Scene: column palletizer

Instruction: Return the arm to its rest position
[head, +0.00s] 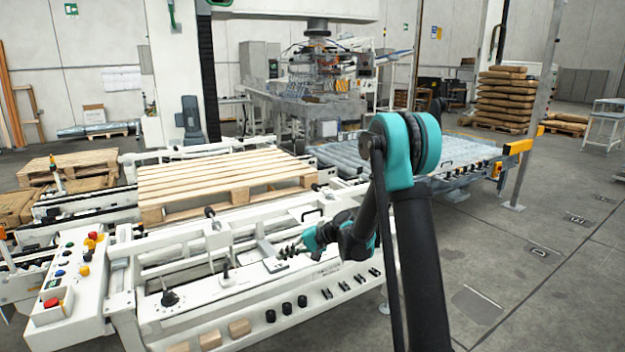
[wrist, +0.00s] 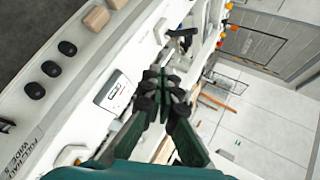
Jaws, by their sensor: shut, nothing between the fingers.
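My gripper (head: 288,252) shows in the head view at the end of my black and teal arm, above the white machine frame (head: 200,296). In the wrist view, the dark fingers of my gripper (wrist: 162,82) are together, with nothing held between them. A small white box with a dark mark (wrist: 113,92) is on the frame beside the fingers in that view. I cannot tell the exact gap between the fingers and the frame. My arm is bent, with its elbow raised at the right of the middle in the head view.
A wooden pallet (head: 225,180) lies on the conveyor behind the gripper. A control panel with coloured buttons (head: 72,280) stands at the left. A roller conveyor (head: 440,150) and a grey post (head: 540,100) are behind my arm. Open floor (head: 560,260) lies at the right.

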